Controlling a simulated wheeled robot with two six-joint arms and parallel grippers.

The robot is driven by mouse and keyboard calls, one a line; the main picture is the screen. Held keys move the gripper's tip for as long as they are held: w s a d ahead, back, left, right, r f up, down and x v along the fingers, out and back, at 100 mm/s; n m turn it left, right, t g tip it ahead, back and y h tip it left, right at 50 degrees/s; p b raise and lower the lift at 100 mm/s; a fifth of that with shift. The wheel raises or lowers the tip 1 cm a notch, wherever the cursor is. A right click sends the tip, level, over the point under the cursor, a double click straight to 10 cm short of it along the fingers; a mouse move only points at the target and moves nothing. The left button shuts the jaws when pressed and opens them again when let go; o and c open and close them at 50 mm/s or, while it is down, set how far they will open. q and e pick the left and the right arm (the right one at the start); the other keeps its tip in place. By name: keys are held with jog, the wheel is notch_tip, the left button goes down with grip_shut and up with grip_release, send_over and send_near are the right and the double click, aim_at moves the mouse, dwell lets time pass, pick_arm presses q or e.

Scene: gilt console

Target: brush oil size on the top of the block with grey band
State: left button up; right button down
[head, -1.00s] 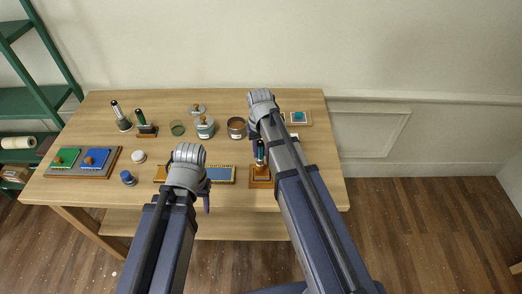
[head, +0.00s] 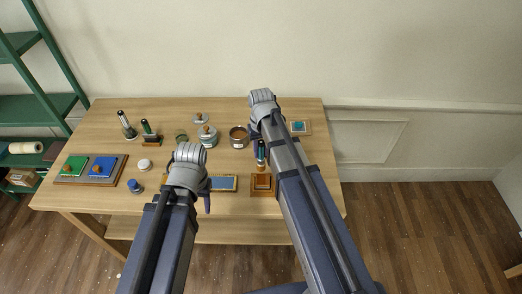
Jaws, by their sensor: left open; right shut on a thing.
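My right arm reaches over the table, and its gripper (head: 259,138) is mostly hidden behind its own wrist and links. It is shut on a dark, slim brush-like tool (head: 261,151), which points down above a square wooden stand (head: 262,188). Whether the tool touches the stand, I cannot tell. My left gripper (head: 206,197) is open near the table's front, partly hidden by its wrist, beside a gilt-edged blue panel (head: 223,184). I cannot make out which block has a grey band. An open jar with brown contents (head: 238,137) stands left of the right wrist.
A tray (head: 64,178) with green and blue pads lies at the left.

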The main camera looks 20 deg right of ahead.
aim_at(261, 142)
notch_tip(261, 142, up, 3)
jog(key=p, duration=0.3)
jog(key=shift+r, duration=0.1)
dwell(0.5)
